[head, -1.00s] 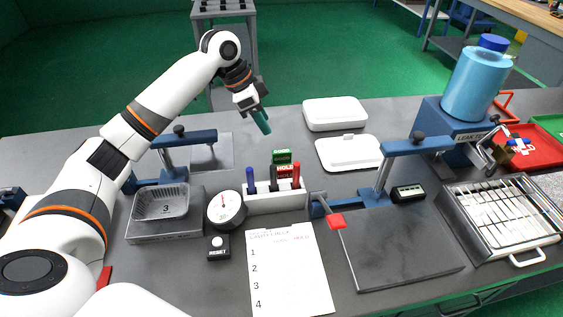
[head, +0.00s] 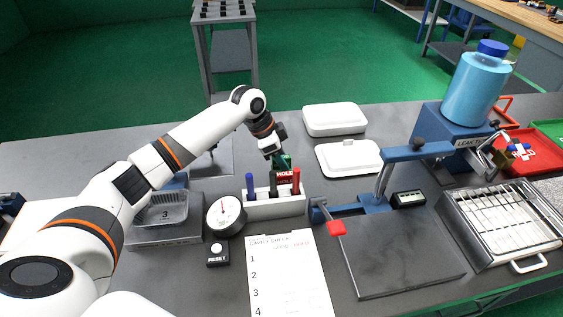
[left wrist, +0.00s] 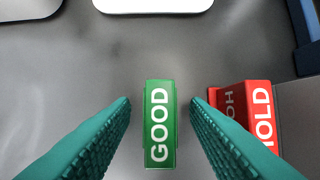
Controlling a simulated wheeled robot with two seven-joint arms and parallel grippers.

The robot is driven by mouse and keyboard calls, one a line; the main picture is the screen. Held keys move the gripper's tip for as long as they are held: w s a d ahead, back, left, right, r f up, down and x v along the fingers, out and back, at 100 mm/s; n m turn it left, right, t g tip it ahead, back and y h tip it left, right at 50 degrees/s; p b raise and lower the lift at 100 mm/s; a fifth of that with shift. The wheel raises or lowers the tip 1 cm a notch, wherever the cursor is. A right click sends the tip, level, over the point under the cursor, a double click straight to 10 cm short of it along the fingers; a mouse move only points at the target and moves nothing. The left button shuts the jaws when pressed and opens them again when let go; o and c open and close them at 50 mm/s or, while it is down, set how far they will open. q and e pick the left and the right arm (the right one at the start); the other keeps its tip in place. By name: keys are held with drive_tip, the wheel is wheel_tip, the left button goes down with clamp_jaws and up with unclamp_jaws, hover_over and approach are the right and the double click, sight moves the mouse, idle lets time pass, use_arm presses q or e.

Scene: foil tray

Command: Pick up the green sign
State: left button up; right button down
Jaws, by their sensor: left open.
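The green sign (left wrist: 160,124), marked GOOD, stands on the grey table between the two teal fingers of my left gripper in the left wrist view. My left gripper (left wrist: 160,105) is open, with a gap on each side of the sign. In the head view my left gripper (head: 281,160) is just behind the marker holder and covers most of the green sign. A red HOLD sign (left wrist: 246,112) stands close to the right of the green one in the left wrist view. My right gripper is not in view.
The marker holder (head: 262,207) with blue, black and red markers is in front of the signs. Two white boxes (head: 335,118) lie behind to the right. A gauge (head: 224,213) and foil tray (head: 163,211) are to the left.

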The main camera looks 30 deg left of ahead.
use_arm(q)
drive_tip(key=shift+d+f, duration=0.1)
drive_tip(key=shift+f, duration=0.3)
drive_tip(key=shift+c, duration=0.5)
clamp_jaws()
drive_tip(key=shift+r, duration=0.15)
